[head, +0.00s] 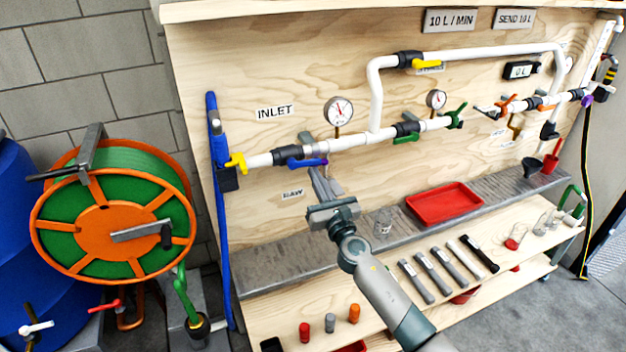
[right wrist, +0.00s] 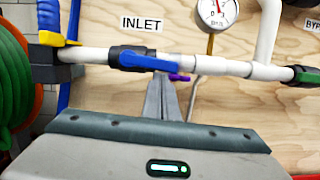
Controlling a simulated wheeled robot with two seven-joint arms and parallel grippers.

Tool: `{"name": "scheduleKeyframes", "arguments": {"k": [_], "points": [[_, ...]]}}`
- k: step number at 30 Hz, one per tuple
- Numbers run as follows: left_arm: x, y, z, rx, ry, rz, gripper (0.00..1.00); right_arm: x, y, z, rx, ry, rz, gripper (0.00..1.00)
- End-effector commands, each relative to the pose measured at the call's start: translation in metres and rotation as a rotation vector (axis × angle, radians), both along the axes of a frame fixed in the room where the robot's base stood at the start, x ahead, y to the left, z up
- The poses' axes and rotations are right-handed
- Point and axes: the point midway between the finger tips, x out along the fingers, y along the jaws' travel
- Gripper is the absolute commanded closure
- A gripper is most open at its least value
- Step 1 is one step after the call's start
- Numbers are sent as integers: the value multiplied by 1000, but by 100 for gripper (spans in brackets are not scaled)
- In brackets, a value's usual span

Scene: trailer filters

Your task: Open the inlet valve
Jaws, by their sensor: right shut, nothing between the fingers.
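The INLET label (head: 274,112) is on the plywood board above the white pipe. Below it, a valve with a black body (head: 284,157) and a blue lever (head: 303,163) sits on the pipe. The blue lever (right wrist: 150,62) lies roughly along the pipe, pointing right, in the right wrist view. My right gripper (head: 318,174) is shut and empty. Its fingertips (right wrist: 168,86) point at the board just below the lever's free end; I cannot tell whether they touch it. A small purple part (right wrist: 180,77) shows beside the fingertips. My left gripper is not in view.
A yellow valve handle (head: 237,162) and blue hose (head: 221,220) are at the pipe's left end. A pressure gauge (head: 339,111) stands just above the pipe. A grey shelf (head: 275,257) with a red tray (head: 444,203) runs below. A hose reel (head: 113,230) stands left.

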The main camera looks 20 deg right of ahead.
Motion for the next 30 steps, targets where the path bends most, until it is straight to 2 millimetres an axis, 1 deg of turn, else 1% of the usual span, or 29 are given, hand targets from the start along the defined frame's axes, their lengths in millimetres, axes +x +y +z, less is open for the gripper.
{"name": "scheduleKeyframes", "arguments": {"k": [1, 6, 20, 26, 30], "points": [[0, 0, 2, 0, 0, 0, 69, 0, -1, 4, -24, -3, 0, 100], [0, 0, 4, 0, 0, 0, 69, 0, -3, 6, -71, -4, 0, 100], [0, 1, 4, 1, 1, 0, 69, 0, -3, 6, -85, -5, -1, 100], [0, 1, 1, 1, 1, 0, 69, 1, -3, 4, -85, -5, -1, 100], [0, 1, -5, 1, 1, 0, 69, 2, -6, -2, -86, -4, 0, 100]]}}
